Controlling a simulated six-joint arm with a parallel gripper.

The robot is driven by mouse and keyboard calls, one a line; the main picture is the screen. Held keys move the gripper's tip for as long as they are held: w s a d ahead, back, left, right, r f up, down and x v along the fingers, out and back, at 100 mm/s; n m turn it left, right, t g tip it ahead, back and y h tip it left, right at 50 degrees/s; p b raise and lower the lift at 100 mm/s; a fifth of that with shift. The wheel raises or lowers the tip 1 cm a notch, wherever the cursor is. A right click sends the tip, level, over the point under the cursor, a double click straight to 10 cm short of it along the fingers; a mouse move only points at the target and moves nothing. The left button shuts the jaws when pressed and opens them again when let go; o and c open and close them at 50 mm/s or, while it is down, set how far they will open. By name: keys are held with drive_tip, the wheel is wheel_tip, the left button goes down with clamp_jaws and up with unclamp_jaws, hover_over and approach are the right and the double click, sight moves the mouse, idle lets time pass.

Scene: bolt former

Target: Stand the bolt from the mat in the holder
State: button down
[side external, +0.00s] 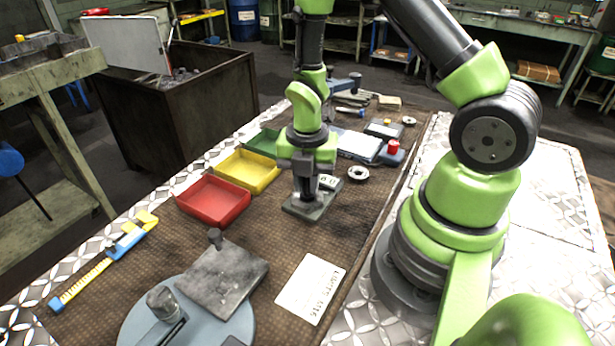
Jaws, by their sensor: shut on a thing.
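My gripper (306,190) points straight down over a low grey block with a flat base (299,208), which looks like the holder. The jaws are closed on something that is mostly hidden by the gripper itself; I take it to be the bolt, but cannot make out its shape. Whether its lower end is inside the block or just above it cannot be told from this side. The brown mat (255,235) covers the middle of the bench under all of this.
Red (213,202), yellow (247,172) and green (266,142) trays stand left of my gripper. A metal ring (358,174) lies close on its right. In front are a dark plate (225,280), a round blue-grey stand (215,325), a white card (311,288) and a caliper (100,265).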

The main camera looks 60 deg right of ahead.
drive_tip(key=shift+f, duration=0.45)
drive_tip(key=c, duration=1)
unclamp_jaws()
wheel_tip(320, 180, up, 9)
drive_tip(key=shift+r, duration=0.75)
drive_tip(key=s+a+r+m+t, duration=0.2)
drive_tip(key=r+m, duration=0.3)
drive_tip(key=m, duration=0.3)
drive_tip(key=s+a+r+m+t+y, duration=0.1)
drive_tip(key=s+r+m, duration=0.3)
drive_tip(key=m, duration=0.5)
drive_tip(key=s+a+r+m+t+y, duration=0.1)
drive_tip(key=s+a+r+m+t, duration=0.2)
drive_tip(key=r+m, duration=0.5)
drive_tip(key=shift+s+a+m+t, duration=0.4)
drive_tip(key=shift+m+t, duration=0.1)
drive_tip(key=shift+t, duration=0.1)
